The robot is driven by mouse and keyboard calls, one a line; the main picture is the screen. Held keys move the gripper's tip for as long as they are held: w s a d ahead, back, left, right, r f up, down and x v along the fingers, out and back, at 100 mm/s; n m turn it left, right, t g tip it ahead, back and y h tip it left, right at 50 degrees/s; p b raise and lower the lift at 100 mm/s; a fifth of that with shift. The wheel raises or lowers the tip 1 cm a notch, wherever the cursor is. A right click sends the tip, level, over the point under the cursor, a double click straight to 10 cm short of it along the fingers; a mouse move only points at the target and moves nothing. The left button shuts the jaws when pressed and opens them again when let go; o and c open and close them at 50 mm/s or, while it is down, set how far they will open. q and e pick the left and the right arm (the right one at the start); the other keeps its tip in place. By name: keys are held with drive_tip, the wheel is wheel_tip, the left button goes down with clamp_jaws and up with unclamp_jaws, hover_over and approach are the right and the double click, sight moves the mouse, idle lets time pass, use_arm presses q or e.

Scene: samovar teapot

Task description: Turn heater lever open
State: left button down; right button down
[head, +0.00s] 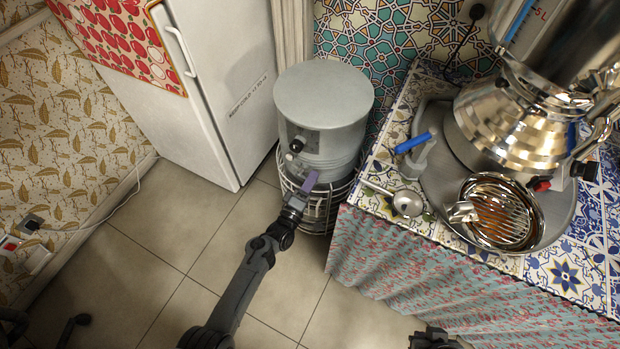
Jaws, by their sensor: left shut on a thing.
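The heater (325,100) is a grey-green cylinder with a round flat top, standing on the floor between the white fridge and the counter. A wire guard (318,215) surrounds its lower part. A dark knob (296,145) sticks out from its front. My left gripper (302,193) reaches the heater's front, just below this knob. It is shut on a small purple-grey piece (309,180) that appears to be the heater lever; the fingers hide part of it. My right gripper (435,340) shows only partly at the bottom edge, and its jaws cannot be made out.
The tiled counter (375,200) with a hanging cloth stands close on the right. The fridge (225,85) stands close on the left. The floor in front is clear.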

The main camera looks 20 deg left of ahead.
use_arm(q)
drive_tip(key=shift+r+n+y+p, duration=0.15)
drive_tip(key=shift+r+n+p, duration=0.1)
drive_tip(key=shift+n, duration=0.35)
drive_tip(key=shift+r+n+y+p, duration=0.15)
drive_tip(key=shift+n+p, duration=0.05)
drive_tip(key=shift+n, duration=0.4)
drive_tip(key=c, duration=1.1)
unclamp_jaws()
drive_tip(key=shift+c, duration=0.2)
drive_tip(key=shift+s+a+p, duration=0.1)
drive_tip(key=shift+s+p, duration=0.25)
drive_tip(key=shift+s, duration=0.2)
drive_tip(key=p+v, duration=0.3)
drive_tip(key=v, duration=0.6)
drive_tip(key=shift+s+f, duration=0.2)
drive_tip(key=shift+s, duration=0.15)
drive_tip(key=shift+s, duration=0.1)
